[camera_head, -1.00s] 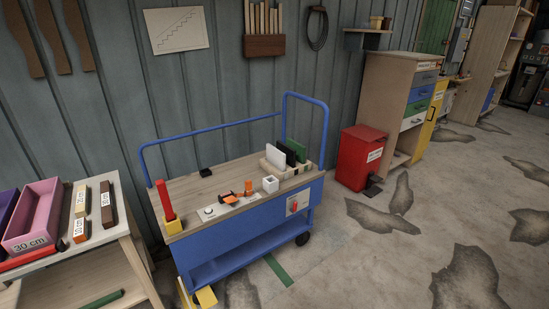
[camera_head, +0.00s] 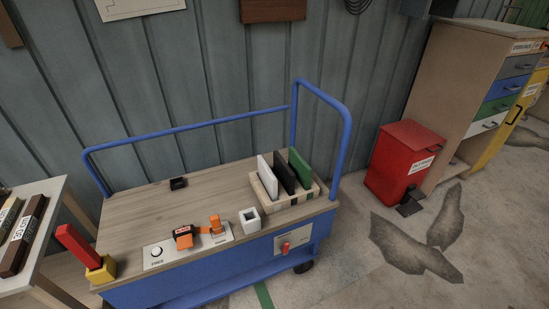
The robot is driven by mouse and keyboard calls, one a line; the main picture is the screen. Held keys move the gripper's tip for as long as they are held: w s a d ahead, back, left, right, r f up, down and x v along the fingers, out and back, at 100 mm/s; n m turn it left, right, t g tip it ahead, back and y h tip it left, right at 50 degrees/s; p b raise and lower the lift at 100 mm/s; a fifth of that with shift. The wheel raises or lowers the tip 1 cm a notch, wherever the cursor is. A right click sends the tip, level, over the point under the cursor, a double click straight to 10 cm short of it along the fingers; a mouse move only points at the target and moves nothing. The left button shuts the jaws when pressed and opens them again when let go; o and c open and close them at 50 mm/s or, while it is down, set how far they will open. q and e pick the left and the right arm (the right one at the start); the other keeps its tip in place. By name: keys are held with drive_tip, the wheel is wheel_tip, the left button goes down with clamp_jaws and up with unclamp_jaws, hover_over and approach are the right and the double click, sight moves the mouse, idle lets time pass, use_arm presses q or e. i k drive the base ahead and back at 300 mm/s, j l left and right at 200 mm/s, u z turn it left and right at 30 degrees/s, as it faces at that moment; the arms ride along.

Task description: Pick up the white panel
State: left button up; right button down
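The white panel (camera_head: 266,176) stands upright in a wooden slotted rack (camera_head: 293,205) on the right part of the blue cart's wooden top (camera_head: 140,203). It is the leftmost of three panels. A black panel (camera_head: 284,174) stands beside it, and a green panel (camera_head: 300,168) is to the right of that. The lower edges of the panels are hidden in the rack. Neither of my grippers shows in the head view.
A white square holder (camera_head: 250,219) stands just left of the rack. An orange and black tool (camera_head: 184,237) lies near the cart's front edge. A blue rail (camera_head: 345,130) rises behind and right of the rack. A red bin (camera_head: 403,160) stands on the floor at right.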

sight(269, 180)
drive_tip(key=i+l+u, duration=0.15)
drive_tip(key=i+l, duration=0.3)
drive_tip(key=i+l+u, duration=0.1)
drive_tip(key=i+l, duration=0.35)
drive_tip(key=l, duration=0.2)
